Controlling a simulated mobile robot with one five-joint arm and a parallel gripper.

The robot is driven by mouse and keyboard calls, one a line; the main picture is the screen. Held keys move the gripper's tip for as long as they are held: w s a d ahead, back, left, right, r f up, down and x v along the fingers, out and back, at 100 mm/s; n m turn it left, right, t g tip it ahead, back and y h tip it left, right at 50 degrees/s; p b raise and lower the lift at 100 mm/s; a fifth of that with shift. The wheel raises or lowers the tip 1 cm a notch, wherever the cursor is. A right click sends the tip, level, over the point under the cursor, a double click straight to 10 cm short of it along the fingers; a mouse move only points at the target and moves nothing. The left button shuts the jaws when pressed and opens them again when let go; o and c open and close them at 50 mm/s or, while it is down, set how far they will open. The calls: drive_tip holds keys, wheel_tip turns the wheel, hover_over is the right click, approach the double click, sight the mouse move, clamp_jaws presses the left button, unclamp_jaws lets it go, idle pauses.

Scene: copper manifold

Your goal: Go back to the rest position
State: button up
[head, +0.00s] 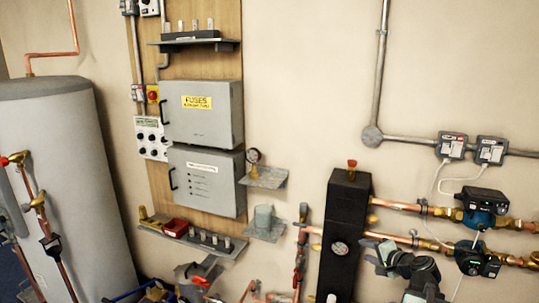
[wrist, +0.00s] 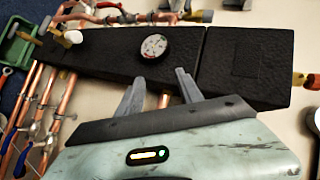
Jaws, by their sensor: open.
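My gripper (head: 374,252) is in the lower right of the head view, in front of the copper pipes and just right of the black insulated block (head: 345,215). In the wrist view my gripper (wrist: 160,77) has its two grey fingers spread apart with nothing between them. The black block (wrist: 225,50) with its round dial gauge (wrist: 154,46) lies beyond the fingertips. I cannot tell whether the fingers touch the block.
Two pumps (head: 483,203) sit on copper pipes at the right. Grey fuse boxes (head: 202,113) hang on a wooden board. Small shelves (head: 264,178) jut out left of the block. A tall grey cylinder (head: 70,180) stands at the left. The upper middle wall is clear.

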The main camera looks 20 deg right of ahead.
drive_tip(key=w+a+f+n+g+y, duration=0.1)
drive_tip(key=a+f+n+g+y, duration=0.2)
drive_tip(key=a, duration=0.8)
drive_tip(key=a+f+n+g, duration=0.4)
drive_tip(key=a+f+n, duration=0.15)
drive_tip(key=a, duration=0.55)
drive_tip(key=s+a+f+n+g+h, duration=0.2)
drive_tip(key=s+a+n+g, duration=0.1)
drive_tip(key=a, duration=0.4)
drive_tip(key=s+a+f+n+g+h, duration=0.2)
drive_tip(key=s+a+f+n+g, duration=0.1)
drive_tip(key=a, duration=0.4)
drive_tip(key=shift+s, duration=0.9)
drive_tip(key=shift+d+f, duration=0.1)
drive_tip(key=shift+c, duration=0.7)
drive_tip(key=shift+d, duration=0.1)
